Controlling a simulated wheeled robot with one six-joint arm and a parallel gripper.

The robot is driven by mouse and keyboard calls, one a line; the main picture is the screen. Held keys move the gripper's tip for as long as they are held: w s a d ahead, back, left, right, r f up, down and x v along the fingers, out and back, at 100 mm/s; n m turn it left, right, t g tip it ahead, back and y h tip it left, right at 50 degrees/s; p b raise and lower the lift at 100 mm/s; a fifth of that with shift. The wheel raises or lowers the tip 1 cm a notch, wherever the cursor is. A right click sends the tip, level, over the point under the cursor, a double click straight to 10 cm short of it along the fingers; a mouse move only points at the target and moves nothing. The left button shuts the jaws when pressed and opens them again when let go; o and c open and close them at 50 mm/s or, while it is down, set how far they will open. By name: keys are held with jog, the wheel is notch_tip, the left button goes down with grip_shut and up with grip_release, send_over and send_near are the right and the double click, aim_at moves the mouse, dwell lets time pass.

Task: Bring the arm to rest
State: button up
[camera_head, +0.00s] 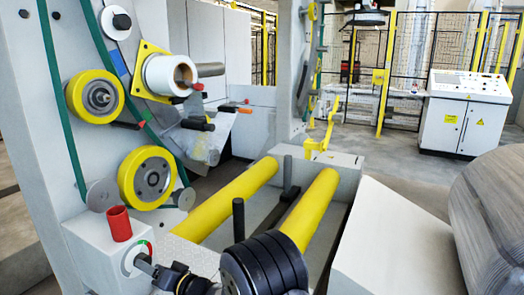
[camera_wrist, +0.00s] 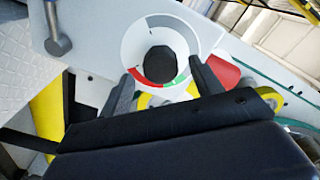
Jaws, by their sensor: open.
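My gripper (camera_head: 142,260) is at the lower left in the head view, close to the front of a light grey box (camera_head: 85,245). A round dial (camera_wrist: 128,45) with a red and green arc sits on that box, with a black knob (camera_wrist: 160,62) at its centre. In the wrist view my gripper (camera_wrist: 163,70) has its two fingers apart, one towards each side of the knob. Whether either finger touches the knob cannot be told. Nothing is seen held.
A red cylinder (camera_head: 118,225) stands on the box. Yellow wheels (camera_head: 145,178) and a green belt are above. Two yellow rollers (camera_head: 312,205) lie to the right. A large grey coil (camera_head: 495,225) is at far right, and a control cabinet (camera_head: 462,115) stands behind.

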jog(key=x, duration=0.4)
jog(key=n+b, duration=0.2)
jog(key=n, duration=0.3)
jog(key=shift+d+f, duration=0.1)
jog(key=shift+d, duration=0.1)
jog(key=n+b, duration=0.2)
jog(key=n, duration=0.4)
jog(key=n+b, duration=0.2)
jog(key=n, duration=0.3)
jog(key=shift+n+b, duration=0.4)
jog(key=n+b, duration=0.1)
jog(key=n, duration=0.3)
jog(key=shift+n, duration=0.3)
jog(key=shift+w+d+r, duration=0.1)
jog(key=shift+d+r, duration=0.05)
jog(key=shift+r, duration=0.05)
